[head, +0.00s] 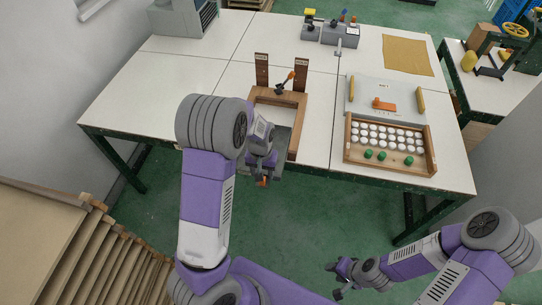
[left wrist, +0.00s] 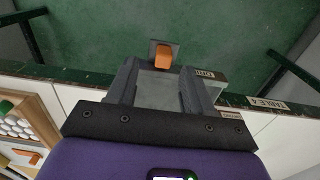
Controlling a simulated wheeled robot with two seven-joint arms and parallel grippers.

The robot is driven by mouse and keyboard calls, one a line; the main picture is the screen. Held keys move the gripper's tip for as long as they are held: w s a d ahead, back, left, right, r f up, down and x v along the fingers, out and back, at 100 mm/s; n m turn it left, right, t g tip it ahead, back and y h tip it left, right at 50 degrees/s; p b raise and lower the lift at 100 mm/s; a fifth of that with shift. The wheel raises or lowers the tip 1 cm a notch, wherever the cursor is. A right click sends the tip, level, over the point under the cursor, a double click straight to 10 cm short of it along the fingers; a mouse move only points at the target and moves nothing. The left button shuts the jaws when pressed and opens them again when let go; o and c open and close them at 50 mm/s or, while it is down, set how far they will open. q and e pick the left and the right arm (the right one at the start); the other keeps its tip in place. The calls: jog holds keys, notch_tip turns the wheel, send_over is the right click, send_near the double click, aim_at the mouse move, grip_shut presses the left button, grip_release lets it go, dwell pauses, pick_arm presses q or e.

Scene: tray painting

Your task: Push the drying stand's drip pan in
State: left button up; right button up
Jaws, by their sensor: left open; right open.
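The drying stand (head: 299,128) is a wooden frame with two dark upright posts, near the table's front edge. Its grey drip pan (head: 281,138) shows partly inside the frame; my left arm covers much of it. An orange tab on a grey plate, seemingly the pan's handle (head: 263,182), sticks out past the table edge; it also shows in the left wrist view (left wrist: 163,56). My left gripper (left wrist: 160,78) is open over the pan's front part, behind the orange tab. I cannot tell whether it touches the pan. My right gripper (head: 339,281) is open and empty, low in front of the table.
A wooden tray (head: 430,157) with white and green balls lies to the right, with a grey board (head: 385,90) behind it. A small dark clamp with an orange tip (head: 287,83) is at the stand's back. Stacked boards (head: 70,245) stand at lower left.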

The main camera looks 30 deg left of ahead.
pick_arm(q)
jog(key=shift+w+a+r, duration=0.2)
jog(key=shift+w+r, duration=0.1)
jog(key=shift+r, duration=0.15)
jog(key=shift+w+a+r, duration=0.15)
jog(key=shift+w+r, duration=0.15)
jog(key=shift+r, duration=0.15)
jog(key=shift+w+a+f, duration=0.1)
jog(key=shift+f, duration=0.05)
jog(key=f, duration=0.2)
jog(key=f+b, duration=0.1)
jog(key=f, duration=0.3)
jog(key=shift+s+f+b, duration=0.25)
jog(key=shift+f+b, duration=0.05)
jog(key=shift+f, duration=0.1)
pick_arm(e)
jog(key=shift+w+f, duration=0.2)
jog(key=shift+f, duration=0.45)
pick_arm(q)
jog(key=shift+c, duration=0.5)
grip_shut()
jog(key=shift+w, duration=0.1)
